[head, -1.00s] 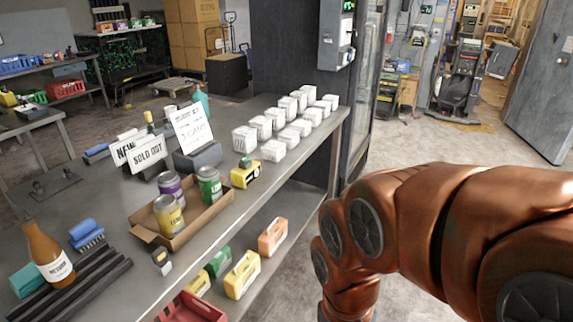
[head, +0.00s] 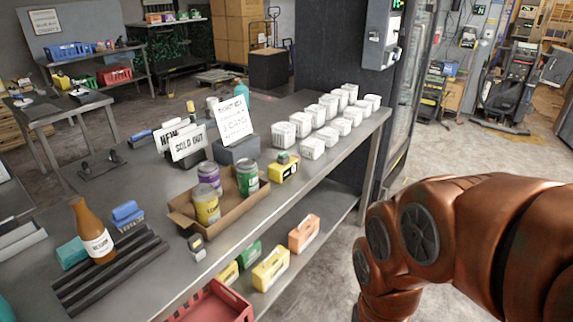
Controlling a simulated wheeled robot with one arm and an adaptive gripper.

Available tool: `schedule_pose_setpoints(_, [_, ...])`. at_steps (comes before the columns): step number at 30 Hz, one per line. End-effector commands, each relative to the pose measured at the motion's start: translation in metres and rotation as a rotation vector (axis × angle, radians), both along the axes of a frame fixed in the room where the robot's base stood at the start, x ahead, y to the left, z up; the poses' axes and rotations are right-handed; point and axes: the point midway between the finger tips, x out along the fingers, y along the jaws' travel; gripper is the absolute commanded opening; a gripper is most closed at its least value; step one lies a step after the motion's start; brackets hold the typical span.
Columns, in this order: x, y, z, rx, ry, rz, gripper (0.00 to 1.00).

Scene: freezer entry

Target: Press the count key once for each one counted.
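Several white ribbed tubs (head: 312,148) stand in two rows at the far right end of the grey metal counter (head: 232,222). A small yellow device with a dark face and a raised top (head: 284,170) sits in front of them, beside the cardboard tray; whether it bears the count key is too small to tell. A grey wall unit with a green display (head: 383,38) is on the dark column behind the tubs. A sign with print too small to read (head: 234,120) stands left of the tubs. My copper arm fills the lower right; my gripper is out of view.
The cardboard tray (head: 184,224) holds purple, green and yellow cans. A red crate (head: 215,303) and colored cartons are on the shelf below. Floor is clear right of the counter.

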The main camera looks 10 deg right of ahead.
Motion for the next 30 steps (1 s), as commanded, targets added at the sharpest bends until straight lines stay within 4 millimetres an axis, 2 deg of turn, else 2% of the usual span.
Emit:
schedule_pose_setpoints(1, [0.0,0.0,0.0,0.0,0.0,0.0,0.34])
schedule_pose_setpoints(11, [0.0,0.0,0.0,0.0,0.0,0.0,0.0])
schedule_pose_setpoints(30, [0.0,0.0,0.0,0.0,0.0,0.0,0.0])
